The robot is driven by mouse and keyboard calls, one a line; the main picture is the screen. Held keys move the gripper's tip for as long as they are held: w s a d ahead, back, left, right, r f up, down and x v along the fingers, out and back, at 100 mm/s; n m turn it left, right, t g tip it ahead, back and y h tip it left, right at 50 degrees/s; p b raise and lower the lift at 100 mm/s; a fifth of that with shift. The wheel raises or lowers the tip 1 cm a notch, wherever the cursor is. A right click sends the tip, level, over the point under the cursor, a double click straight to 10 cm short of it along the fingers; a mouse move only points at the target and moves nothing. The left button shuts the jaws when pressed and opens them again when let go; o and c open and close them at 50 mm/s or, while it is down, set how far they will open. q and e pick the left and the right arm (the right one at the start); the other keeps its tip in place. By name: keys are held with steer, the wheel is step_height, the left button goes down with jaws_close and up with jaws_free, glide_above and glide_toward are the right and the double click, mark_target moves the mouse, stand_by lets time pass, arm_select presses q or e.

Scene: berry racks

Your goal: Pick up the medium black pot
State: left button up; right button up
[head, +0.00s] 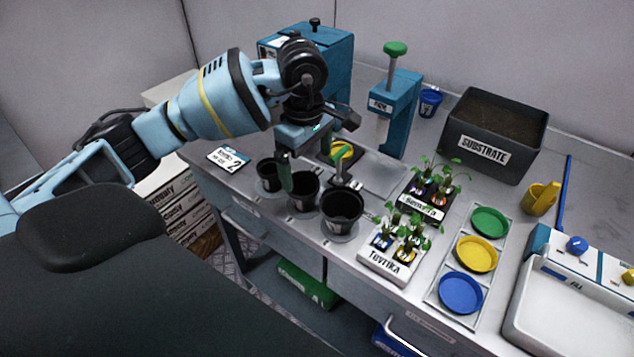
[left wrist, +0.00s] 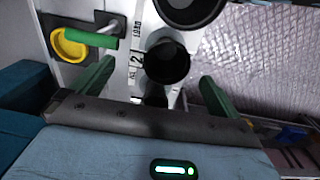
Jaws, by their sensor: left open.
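Three black pots stand in a row along the bench's front edge, growing in size toward the right. The medium black pot (head: 304,194) is in the middle, upright and empty-looking. It also shows in the left wrist view (left wrist: 167,64), beside a label marked 2. The small pot (head: 268,176) is to its left and the large pot (head: 342,208) to its right. My left gripper (head: 312,178) is open above the row, its green fingers apart, holding nothing. In the left wrist view the medium pot lies ahead, between the finger directions. My right gripper is not in view.
Two seedling trays, Tavrika (head: 380,262) and another (head: 424,210), stand right of the pots. A blue dispenser (head: 400,115) and yellow dish (head: 342,152) are behind. The substrate bin (head: 520,155) is at the back right. Colored dishes (head: 478,254) lie further right.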

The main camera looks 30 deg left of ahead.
mark_target(307, 185)
arm_select(q)
step_height(307, 185, down, 2)
steer(key=shift+s+f, duration=0.1)
steer(key=shift+f, duration=0.5)
steer(key=f, duration=0.3)
steer(key=shift+w+a+f+p, duration=0.2)
steer(key=shift+a+p, duration=0.1)
steer(key=shift+f, duration=0.55)
steer(key=c, duration=0.9)
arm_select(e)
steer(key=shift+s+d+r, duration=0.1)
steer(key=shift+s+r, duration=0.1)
